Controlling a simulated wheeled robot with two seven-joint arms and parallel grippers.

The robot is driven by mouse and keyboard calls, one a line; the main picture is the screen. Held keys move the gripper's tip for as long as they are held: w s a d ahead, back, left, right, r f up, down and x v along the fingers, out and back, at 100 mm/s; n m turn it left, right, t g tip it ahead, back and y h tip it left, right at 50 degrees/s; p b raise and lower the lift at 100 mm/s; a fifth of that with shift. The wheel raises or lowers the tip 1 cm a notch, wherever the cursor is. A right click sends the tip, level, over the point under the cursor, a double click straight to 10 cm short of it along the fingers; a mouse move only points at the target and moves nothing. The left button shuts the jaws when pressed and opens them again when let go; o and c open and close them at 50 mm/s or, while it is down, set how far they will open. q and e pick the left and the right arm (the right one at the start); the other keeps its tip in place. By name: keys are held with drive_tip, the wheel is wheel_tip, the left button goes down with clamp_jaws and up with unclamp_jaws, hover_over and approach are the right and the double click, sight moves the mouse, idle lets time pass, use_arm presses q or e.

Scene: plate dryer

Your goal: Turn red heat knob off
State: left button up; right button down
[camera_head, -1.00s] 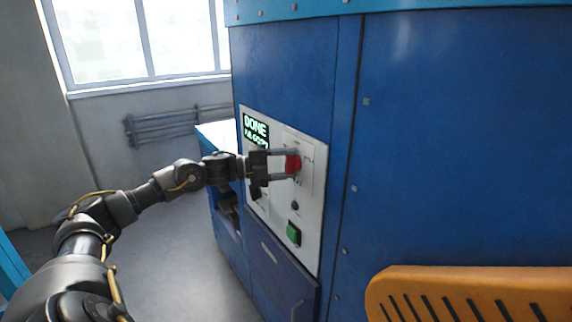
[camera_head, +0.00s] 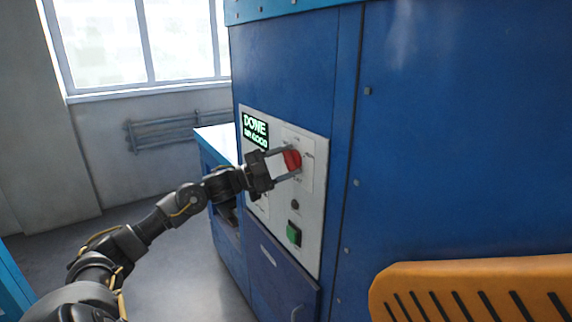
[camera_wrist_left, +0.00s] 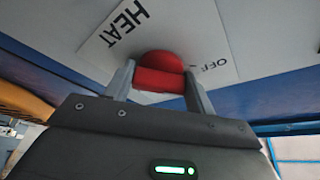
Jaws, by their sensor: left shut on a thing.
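The red heat knob (camera_head: 292,160) is on the white control panel (camera_head: 313,215) of the blue machine. It also shows in the left wrist view (camera_wrist_left: 160,72), with "HEAT" printed on one side and "OFF" on the other. My left gripper (camera_head: 288,162) is shut on the knob, with one finger on each side of it. In the left wrist view its fingers (camera_wrist_left: 160,82) hold the knob's sides and the gripper looks rolled relative to the lettering. My right gripper is in neither view.
A lit green display (camera_head: 255,130) reads "DONE" above the panel's left part. A green button (camera_head: 294,234) and a small dark button (camera_head: 295,205) are below the knob. An orange slotted part (camera_head: 470,290) is at the lower right. Open floor lies to the left.

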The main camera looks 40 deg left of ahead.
use_arm(q)
drive_tip(key=shift+n+t+y+p, duration=0.25)
drive_tip(key=shift+n+t+p, duration=0.15)
drive_tip(key=shift+n, duration=0.85)
drive_tip(key=shift+n+t+y+p, duration=0.25)
drive_tip(key=shift+n+t, duration=0.25)
drive_tip(key=shift+n, duration=0.75)
drive_tip(key=o, duration=1)
drive_tip(key=b+v, duration=0.4)
drive_tip(key=v, duration=0.6)
drive_tip(key=shift+s+f, duration=0.25)
drive_tip(key=shift+s, duration=0.1)
